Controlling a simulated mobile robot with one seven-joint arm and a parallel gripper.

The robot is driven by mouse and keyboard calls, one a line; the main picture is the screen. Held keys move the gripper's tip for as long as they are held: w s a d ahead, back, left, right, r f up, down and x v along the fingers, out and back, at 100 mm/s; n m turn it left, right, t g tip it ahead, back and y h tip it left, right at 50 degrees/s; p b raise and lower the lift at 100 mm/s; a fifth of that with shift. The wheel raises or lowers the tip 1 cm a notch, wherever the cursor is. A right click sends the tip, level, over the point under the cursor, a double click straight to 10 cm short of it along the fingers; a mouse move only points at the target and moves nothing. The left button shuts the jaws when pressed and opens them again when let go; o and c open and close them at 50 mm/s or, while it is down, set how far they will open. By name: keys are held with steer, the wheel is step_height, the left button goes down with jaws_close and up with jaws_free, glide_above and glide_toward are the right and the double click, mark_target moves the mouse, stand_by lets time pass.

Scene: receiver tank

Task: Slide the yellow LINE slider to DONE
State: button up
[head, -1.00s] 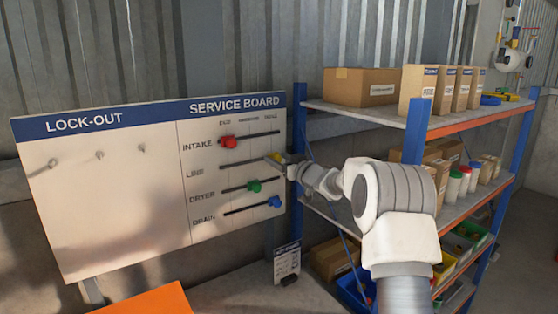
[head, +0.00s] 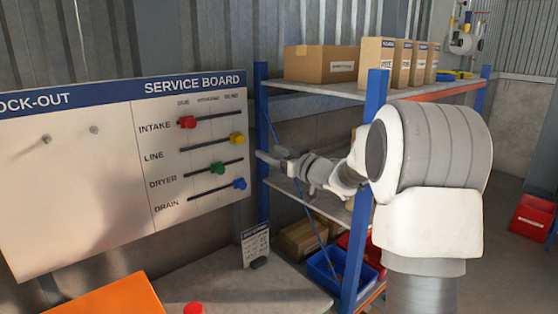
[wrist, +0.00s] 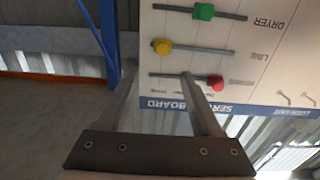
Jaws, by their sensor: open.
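The yellow LINE slider (head: 236,138) sits at the right end of its dark slot on the service board (head: 120,190), under the right-hand DONE heading. In the wrist view, which is upside down, the yellow slider (wrist: 161,46) is near the left end of its slot. My gripper (head: 264,158) is off the board's right edge, apart from the slider. Its two fingers (wrist: 157,70) are spread with nothing between them. The yellow slider is in plain sight in both views.
The red INTAKE slider (head: 187,122) is at the left of its slot. The green DRYER slider (head: 217,168) is mid-slot, and the blue DRAIN slider (head: 239,184) is at the right end. A blue shelf post (head: 262,100) stands close to my gripper. A bench (head: 240,285) lies below.

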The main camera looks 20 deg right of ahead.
steer(key=shift+v, duration=1.25)
steer(key=s+r+m+g+h, duration=0.3)
steer(key=s+m+h, duration=0.3)
steer(key=s+h, duration=0.45)
steer(key=s+a+f+g+y, duration=0.1)
steer(key=s+a+f+g, duration=0.1)
steer(key=s, duration=0.7)
steer(key=s+a+f+n+g+y, duration=0.1)
steer(key=s+a+f+g, duration=0.2)
steer(key=s, duration=0.7)
steer(key=s+a+f+g+y, duration=0.1)
steer(key=s+a+f+g, duration=0.2)
steer(key=s+f, duration=0.3)
steer(key=s+a, duration=0.1)
steer(key=s, duration=0.3)
steer(key=shift+a+f+n+y, duration=0.3)
steer(key=shift+y, duration=0.05)
steer(key=shift+w, duration=0.1)
